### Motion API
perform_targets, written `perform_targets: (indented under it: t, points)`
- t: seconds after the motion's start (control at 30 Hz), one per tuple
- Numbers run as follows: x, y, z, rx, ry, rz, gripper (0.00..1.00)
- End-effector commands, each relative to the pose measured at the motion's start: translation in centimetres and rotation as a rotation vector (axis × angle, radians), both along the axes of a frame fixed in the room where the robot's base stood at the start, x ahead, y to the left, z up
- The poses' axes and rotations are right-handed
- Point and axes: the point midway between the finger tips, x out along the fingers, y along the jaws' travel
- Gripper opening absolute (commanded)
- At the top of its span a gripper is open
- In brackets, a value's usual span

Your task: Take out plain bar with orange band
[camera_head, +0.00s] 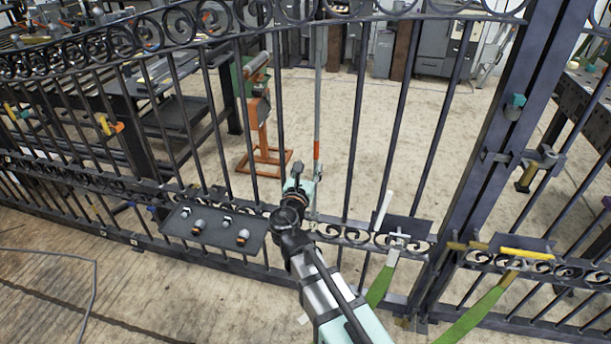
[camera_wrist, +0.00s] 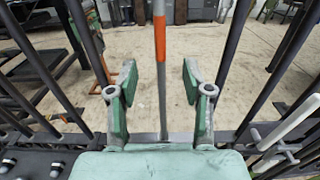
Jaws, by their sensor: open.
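The plain bar with the orange band (camera_head: 317,150) is a thin, light grey upright bar in the gate (camera_head: 357,110), among darker bars. In the wrist view the bar (camera_wrist: 162,85) stands upright in the middle, its orange band above fingertip height. My gripper (camera_head: 301,183) is at the bar's lower part, just above the scroll rail. In the wrist view the two green fingers of my gripper (camera_wrist: 160,88) are spread, one on each side of the bar, with a gap on both sides. Whether the bar is fully between the fingers in depth is hard to tell. The bar's lower end is hidden by my gripper.
A dark plate with several knobs (camera_head: 213,228) is on the rail to the left. A white handle (camera_head: 384,211) and a green strip (camera_head: 380,286) are to the right. Dark gate bars flank my gripper. An orange stand (camera_head: 262,130) is behind the gate.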

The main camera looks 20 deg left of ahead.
Motion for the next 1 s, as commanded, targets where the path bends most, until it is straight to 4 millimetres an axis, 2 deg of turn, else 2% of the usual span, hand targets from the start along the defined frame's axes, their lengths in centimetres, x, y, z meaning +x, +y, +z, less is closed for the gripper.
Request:
perform_targets:
  t: [0.1,0.7,1.0]
  points:
    - [1.6,0.2,0.0,0.0,0.0,-0.001,0.5]
    - [8.0,0.9,0.0,0.001,0.0,-0.001,0.5]
    - [9.9,1.1,0.0,0.001,0.0,-0.001,0.5]
